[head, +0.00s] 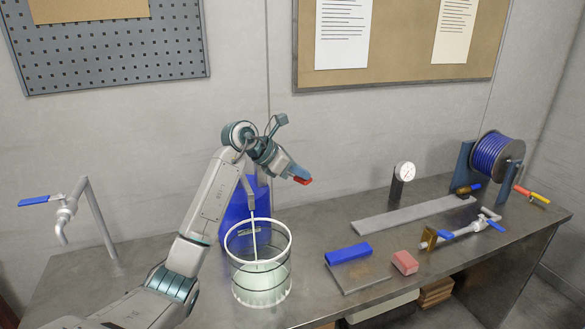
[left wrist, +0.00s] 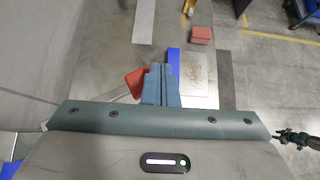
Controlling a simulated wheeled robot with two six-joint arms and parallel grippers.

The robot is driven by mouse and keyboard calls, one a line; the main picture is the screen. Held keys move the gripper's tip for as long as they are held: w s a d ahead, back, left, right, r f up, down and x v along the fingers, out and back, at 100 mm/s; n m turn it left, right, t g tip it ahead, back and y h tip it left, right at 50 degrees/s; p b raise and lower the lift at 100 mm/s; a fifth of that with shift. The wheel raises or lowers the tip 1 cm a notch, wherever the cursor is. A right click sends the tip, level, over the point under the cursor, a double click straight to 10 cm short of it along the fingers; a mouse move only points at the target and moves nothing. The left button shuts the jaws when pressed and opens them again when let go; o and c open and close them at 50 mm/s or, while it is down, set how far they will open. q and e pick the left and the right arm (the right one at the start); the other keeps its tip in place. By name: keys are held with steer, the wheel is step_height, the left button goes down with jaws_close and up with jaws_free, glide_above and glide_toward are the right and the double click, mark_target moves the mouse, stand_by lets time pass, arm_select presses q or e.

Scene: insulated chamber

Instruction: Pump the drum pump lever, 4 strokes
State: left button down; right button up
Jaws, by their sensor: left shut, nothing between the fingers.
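The blue drum (head: 234,212) stands on the bench against the wall, largely hidden by my left arm and a clear bucket. A thin pale spout comes down from the pump into the bucket (head: 258,275). A red piece (head: 302,181), which looks like the grip of the pump lever, shows at the tips of my left gripper (head: 294,171).
A tap with a blue handle (head: 35,200) stands at the left. Space above the bench is clear.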

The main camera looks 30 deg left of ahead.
arm_select(q)
step_height(320, 180, down, 4)
steer(key=shift+r+b, duration=0.2)
steer(key=shift+b, duration=0.8)
step_height(320, 180, up, 8)
steer(key=p, duration=0.5)
steer(key=shift+r, duration=0.1)
stand_by(0.4)
step_height(320, 180, up, 7)
steer(key=p, duration=0.5)
glide_above(302, 184)
steer(key=shift+a, duration=0.15)
stand_by(0.4)
